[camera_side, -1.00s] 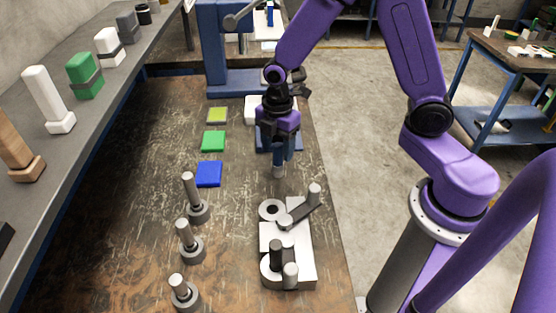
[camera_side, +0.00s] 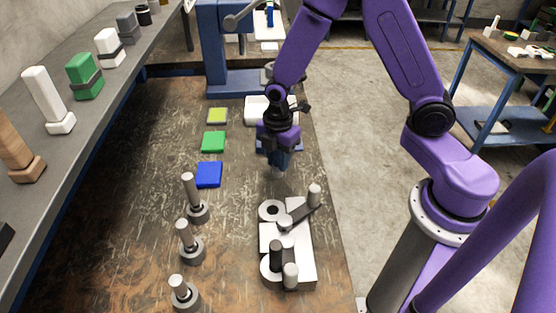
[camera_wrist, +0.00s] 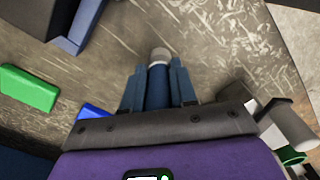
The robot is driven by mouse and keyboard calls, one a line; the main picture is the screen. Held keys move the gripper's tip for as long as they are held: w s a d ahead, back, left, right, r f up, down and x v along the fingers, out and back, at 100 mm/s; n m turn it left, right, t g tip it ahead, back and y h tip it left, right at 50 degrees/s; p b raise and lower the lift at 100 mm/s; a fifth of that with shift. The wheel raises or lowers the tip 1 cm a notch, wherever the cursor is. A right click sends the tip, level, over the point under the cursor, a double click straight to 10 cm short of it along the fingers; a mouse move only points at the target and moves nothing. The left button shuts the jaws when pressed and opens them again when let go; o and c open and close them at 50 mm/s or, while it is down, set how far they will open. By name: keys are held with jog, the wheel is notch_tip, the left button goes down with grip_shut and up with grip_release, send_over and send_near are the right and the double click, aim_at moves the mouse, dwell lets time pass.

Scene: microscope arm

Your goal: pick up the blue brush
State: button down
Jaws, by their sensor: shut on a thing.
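The blue brush (camera_wrist: 158,90) is a blue cylinder with a pale grey end, seen in the wrist view between the two blue fingers of my gripper (camera_wrist: 158,74). The fingers are shut on its sides, and the pale end sticks out past the fingertips. In the side view my gripper (camera_side: 278,164) points down over the right part of the workbench, behind the white fixture. The brush cannot be made out clearly there, and whether it touches the bench cannot be told.
A white fixture with grey posts (camera_side: 304,262) stands in front of my gripper. Yellow (camera_side: 217,116), green (camera_side: 213,142) and blue (camera_side: 209,174) square pads lie to the left, with several grey posts (camera_side: 185,246) nearer. A white tray (camera_side: 256,108) and a blue stand (camera_side: 228,82) are behind.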

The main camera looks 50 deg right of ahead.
jog(key=shift+r, duration=0.5)
notch_tip(320, 180, up, 2)
jog(key=shift+r, duration=0.1)
jog(key=s+d+r, duration=0.2)
jog(key=s+r, duration=0.7)
jog(key=s, duration=0.4)
jog(key=shift+s+d+r, duration=0.3)
jog(key=shift+s+r, duration=0.1)
dwell(1.7)
